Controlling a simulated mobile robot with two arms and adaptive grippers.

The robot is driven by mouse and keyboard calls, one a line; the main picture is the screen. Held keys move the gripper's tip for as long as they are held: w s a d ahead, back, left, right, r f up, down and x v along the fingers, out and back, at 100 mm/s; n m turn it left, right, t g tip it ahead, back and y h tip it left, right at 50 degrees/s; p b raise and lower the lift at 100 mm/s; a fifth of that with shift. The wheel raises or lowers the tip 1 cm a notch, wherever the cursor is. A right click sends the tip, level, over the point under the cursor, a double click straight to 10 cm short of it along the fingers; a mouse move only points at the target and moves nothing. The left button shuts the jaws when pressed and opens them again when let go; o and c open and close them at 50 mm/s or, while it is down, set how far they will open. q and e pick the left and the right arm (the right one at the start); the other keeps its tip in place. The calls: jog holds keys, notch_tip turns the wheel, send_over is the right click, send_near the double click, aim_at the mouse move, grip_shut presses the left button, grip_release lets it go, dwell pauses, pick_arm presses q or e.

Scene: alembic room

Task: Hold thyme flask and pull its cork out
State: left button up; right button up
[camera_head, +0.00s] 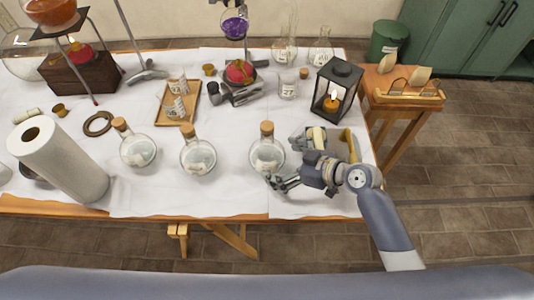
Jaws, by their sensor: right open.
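Three round glass flasks with corks and pale labels stand in a row near the table's front: a left flask (138,150), a middle flask (198,156) and a right flask (267,156). Their labels are too small to read, so I cannot tell which is the thyme flask. Each has its cork in the neck, such as the right flask's cork (267,129). My right gripper (272,182) is open and low at the front of the right flask, close to its base; I cannot tell whether they touch. My left gripper is not in view.
A paper towel roll (60,160) stands at the front left. A black lantern (336,90) with a lit candle stands at the back right.

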aim_at(270, 158)
jog(key=shift+x, duration=2)
